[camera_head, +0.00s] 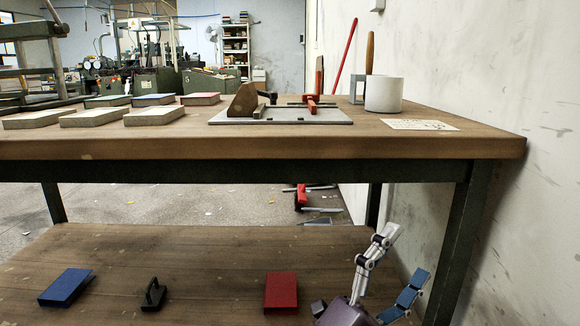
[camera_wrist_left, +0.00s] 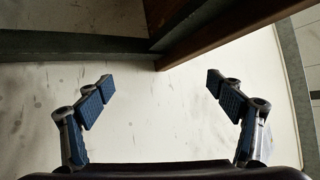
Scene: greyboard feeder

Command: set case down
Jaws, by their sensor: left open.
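A blue case (camera_head: 66,287) lies flat on the lower shelf at the left. A red case (camera_head: 281,291) lies flat on the same shelf, left of my left gripper (camera_head: 404,256). Both are apart from the fingers. My left gripper is open, with its fingers spread near the table's right leg. In the left wrist view, my left gripper (camera_wrist_left: 160,84) has nothing between its fingers, and a pale stained wall (camera_wrist_left: 150,125) fills the space beyond. My right gripper is in neither view.
The table top (camera_head: 300,145) carries several flat board stacks at left, a grey jig plate (camera_head: 280,116) with a red clamp, and a white pot (camera_head: 384,93). A black handled tool (camera_head: 154,294) stands between the cases. The wall and table leg (camera_head: 458,250) bound the right.

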